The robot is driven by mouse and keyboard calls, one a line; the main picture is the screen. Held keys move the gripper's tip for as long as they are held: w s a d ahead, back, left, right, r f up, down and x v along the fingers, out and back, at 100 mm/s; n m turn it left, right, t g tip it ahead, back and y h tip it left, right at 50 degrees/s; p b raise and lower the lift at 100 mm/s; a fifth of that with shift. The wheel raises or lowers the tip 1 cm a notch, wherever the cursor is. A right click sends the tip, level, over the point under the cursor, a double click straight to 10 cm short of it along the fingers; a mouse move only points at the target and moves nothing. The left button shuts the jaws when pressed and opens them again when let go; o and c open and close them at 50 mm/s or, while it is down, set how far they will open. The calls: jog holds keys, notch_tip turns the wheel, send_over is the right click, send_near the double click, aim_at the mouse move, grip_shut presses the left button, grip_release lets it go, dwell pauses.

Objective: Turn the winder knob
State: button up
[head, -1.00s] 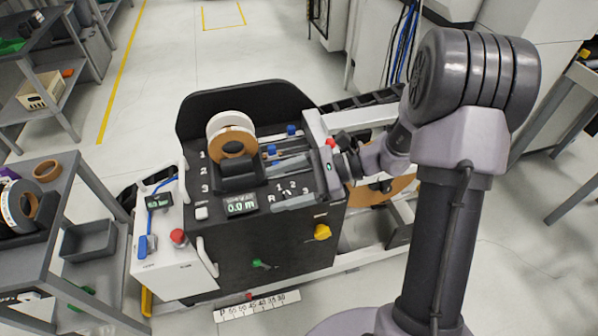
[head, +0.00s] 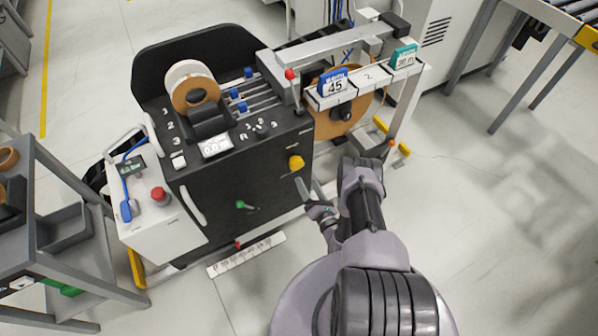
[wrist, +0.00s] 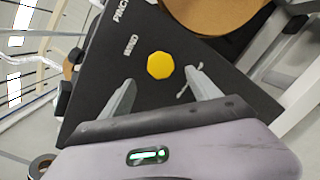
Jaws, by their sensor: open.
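The winder knob (head: 296,162) is yellow and sits on the dark front panel of the machine, near its right edge. In the wrist view the yellow knob (wrist: 160,65) looks eight-sided, with the word WIND printed beside it. My gripper (head: 309,190) is just below the knob in the head view. In the wrist view my gripper (wrist: 163,90) is open and empty, its two fingers pointing at the panel. The knob shows between and beyond the fingertips, apart from them.
A green lever (head: 242,205) is on the same panel, lower left of the knob. A large brown roll (head: 340,120) hangs right of the machine under a white rack. A white side box with a red button (head: 160,193) stands left. The floor (head: 480,210) at right is clear.

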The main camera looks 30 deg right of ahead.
aim_at(298, 166)
jog(key=w, duration=0.2)
jog(key=w+b, duration=0.1)
jog(key=w, duration=0.2)
jog(key=w+b, duration=0.1)
jog(key=w, duration=0.2)
jog(key=shift+w+d, duration=0.15)
jog(key=shift+d, duration=0.1)
jog(key=c, duration=1.4)
jog(key=shift+o, duration=0.2)
jog(key=shift+n+b, duration=0.3)
jog(key=shift+b, duration=0.05)
jog(key=n+b, duration=0.1)
jog(key=n, duration=0.1)
jog(key=shift+n, duration=0.4)
jog(key=shift+n+t, duration=0.3)
jog(key=shift+n, duration=1.5)
